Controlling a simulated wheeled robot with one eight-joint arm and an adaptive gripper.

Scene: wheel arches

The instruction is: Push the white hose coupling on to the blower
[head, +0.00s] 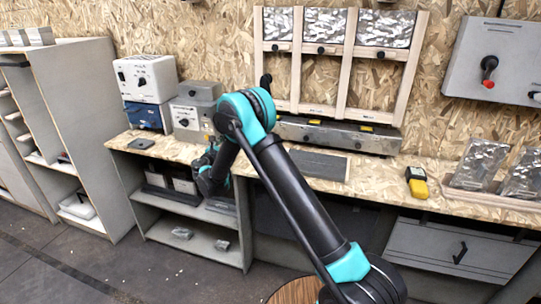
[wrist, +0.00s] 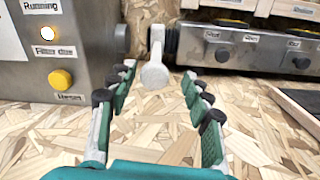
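The white hose coupling (wrist: 154,72) shows in the wrist view just beyond and between the fingertips, with a rounded near end and a narrower part rising behind it. My gripper (wrist: 158,75) is open, one finger on each side, and I see no finger closed on it. In the head view the blower (head: 192,117) stands on the bench; my arm hides the coupling.
The blower's front has a lit white lamp (wrist: 47,33) and a yellow button (wrist: 61,79). A steel panel with dark knobs (wrist: 240,48) stands behind at the right. A dark flat plate (head: 318,164) and a yellow device (head: 417,183) lie on the bench.

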